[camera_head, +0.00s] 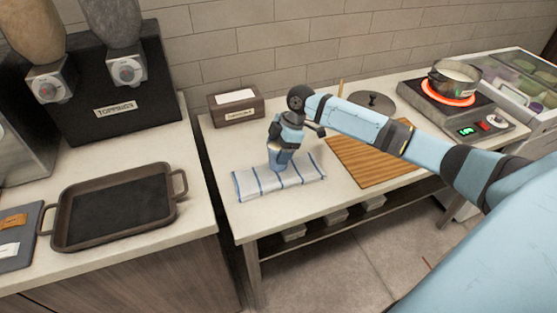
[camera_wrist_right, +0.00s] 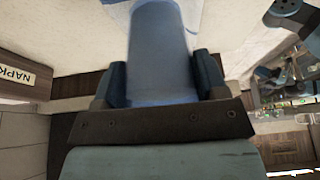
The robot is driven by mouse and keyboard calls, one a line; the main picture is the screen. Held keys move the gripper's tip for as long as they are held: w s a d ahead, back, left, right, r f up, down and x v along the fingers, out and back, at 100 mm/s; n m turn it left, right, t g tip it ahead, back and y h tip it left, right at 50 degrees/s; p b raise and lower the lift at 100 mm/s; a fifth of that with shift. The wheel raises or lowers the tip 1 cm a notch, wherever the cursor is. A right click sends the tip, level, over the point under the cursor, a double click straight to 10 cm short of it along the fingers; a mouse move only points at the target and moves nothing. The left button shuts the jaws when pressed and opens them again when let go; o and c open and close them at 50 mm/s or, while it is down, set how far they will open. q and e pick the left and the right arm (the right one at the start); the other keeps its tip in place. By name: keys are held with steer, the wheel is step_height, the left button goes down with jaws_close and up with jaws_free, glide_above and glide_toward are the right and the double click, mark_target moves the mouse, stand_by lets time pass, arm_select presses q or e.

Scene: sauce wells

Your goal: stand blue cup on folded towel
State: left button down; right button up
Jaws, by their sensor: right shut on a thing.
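The blue cup (camera_head: 279,158) is upright in my right gripper (camera_head: 285,143), at the middle of the folded towel. The cup's base meets the towel in the head view, but I cannot tell whether it rests on it or hangs just above. The folded towel (camera_head: 308,172) is white with blue stripes and lies flat near the front left of the counter. In the right wrist view the blue cup (camera_wrist_right: 160,45) stands between the two dark fingers of my right gripper (camera_wrist_right: 160,82). My left gripper is out of view.
A napkin box (camera_head: 237,108) stands behind the towel. A slatted wooden board (camera_head: 370,155) lies to its right, with a round grey lid (camera_head: 372,101) behind. A pot (camera_head: 455,79) sits on a glowing burner at the back right. A dark tray (camera_head: 115,207) is on the left counter, across a gap.

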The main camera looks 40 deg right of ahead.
step_height(320, 180, down, 4)
steer(key=shift+f, duration=0.15)
stand_by(0.3)
steer(key=shift+s+a+f, duration=0.1)
steer(key=shift+s+f, duration=0.05)
steer(key=shift+f, duration=0.5)
steer(key=shift+c, duration=1)
steer(key=o, duration=1.2)
steer(key=shift+s+f, duration=0.1)
steer(key=shift+s, duration=0.05)
steer(key=shift+o, duration=0.2)
steer(key=shift+r, duration=0.25)
steer(key=w+v, duration=0.1)
steer(key=v, duration=1.2)
steer(key=shift+s, duration=0.2)
